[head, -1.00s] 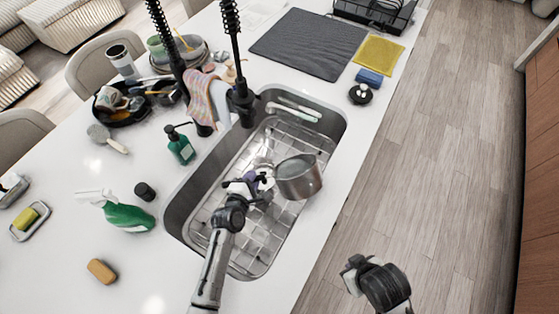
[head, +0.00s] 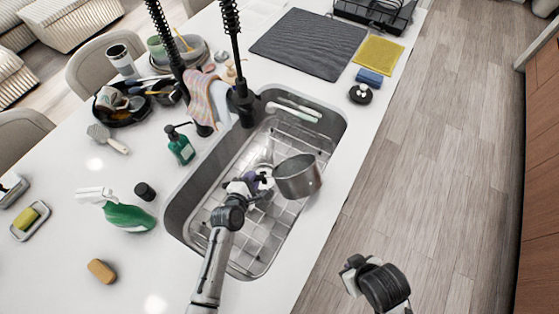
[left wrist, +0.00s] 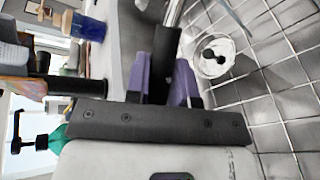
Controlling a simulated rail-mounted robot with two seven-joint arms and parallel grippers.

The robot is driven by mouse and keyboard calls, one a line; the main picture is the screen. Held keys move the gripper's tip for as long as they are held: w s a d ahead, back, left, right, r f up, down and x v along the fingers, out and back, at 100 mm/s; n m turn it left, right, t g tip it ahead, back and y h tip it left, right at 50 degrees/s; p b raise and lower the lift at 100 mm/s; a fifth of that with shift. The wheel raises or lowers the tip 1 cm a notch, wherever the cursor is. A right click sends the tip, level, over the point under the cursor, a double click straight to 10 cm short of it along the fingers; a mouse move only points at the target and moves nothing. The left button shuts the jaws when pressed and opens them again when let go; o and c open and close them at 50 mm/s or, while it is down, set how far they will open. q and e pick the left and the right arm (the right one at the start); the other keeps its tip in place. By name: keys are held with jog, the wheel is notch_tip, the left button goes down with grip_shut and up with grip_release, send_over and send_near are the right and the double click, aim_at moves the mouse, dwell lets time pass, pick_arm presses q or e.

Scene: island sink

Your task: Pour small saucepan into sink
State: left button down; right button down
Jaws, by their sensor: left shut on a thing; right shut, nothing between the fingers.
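The small saucepan (head: 299,177) is a brushed metal pot, held over the right part of the sink (head: 190,200) in the head view, a little tilted. My left gripper (head: 262,178) is over the sink, just left of the pot, shut on its handle. In the left wrist view the purple fingers (left wrist: 162,82) close around a dark bar, the handle; the pot's body is mostly out of that view. The pot's contents cannot be made out. My right gripper (head: 358,264) is shut and empty, over the floor beside the counter.
A wire rack (head: 258,235) lines the sink, with a drain (left wrist: 214,56) under it. Black spring faucets (head: 240,95) rise behind the sink. A drying mat (head: 308,45) lies at the back.

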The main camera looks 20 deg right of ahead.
pick_arm(q)
jog(key=shift+w+f+n+g, duration=0.1)
jog(key=shift+f+n+g, duration=0.5)
jog(key=shift+f+g, duration=0.2)
dwell(2.1)
